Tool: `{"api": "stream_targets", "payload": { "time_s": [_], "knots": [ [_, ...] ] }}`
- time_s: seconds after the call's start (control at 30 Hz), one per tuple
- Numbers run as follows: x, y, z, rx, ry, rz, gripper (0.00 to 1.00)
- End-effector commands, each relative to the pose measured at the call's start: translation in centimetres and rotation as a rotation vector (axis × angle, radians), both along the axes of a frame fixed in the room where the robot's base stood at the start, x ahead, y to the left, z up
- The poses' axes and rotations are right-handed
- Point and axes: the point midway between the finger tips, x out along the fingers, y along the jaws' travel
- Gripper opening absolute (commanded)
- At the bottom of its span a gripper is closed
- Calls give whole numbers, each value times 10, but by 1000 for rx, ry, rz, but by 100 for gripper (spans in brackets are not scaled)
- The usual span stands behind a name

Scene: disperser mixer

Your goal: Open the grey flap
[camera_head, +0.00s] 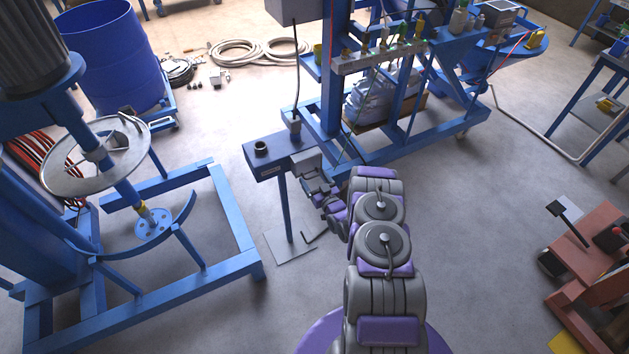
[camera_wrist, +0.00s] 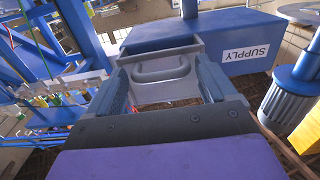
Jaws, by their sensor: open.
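The grey flap (camera_head: 306,161) is at the right end of a blue box on a thin post in the head view. In the wrist view the flap (camera_wrist: 180,92) faces me, with a grey loop handle (camera_wrist: 162,71) on it. My gripper (camera_wrist: 163,84) is open, with one finger on each side of the handle and nothing visibly clamped. In the head view my gripper (camera_head: 312,186) is small and close to the flap, partly hidden by my arm. I cannot tell whether the fingers touch the flap or handle.
The blue box (camera_head: 262,160) carries a SUPPLY label (camera_wrist: 247,52), upside down in the wrist view. A blue mixer frame (camera_head: 232,225) stands left, and a blue rack (camera_head: 400,150) stands close behind. A red cart (camera_head: 590,250) is at right. Floor between arm and cart is clear.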

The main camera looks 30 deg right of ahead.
Motion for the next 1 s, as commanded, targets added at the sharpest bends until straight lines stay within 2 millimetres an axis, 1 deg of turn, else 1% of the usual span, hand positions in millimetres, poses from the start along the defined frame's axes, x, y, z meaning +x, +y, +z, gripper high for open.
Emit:
{"api": "stream_targets", "payload": {
  "time_s": [0.3, 0.9, 0.97, 1.0],
  "knots": [
    [2, 1, 0, -1, 0, 0, 84],
    [2, -1, 1, -1, -2, -1, 26],
    [2, -1, 1, -1, -2, -2, 21],
    [2, -1, 1, -1, -2, -2, 20]
  ]
}}
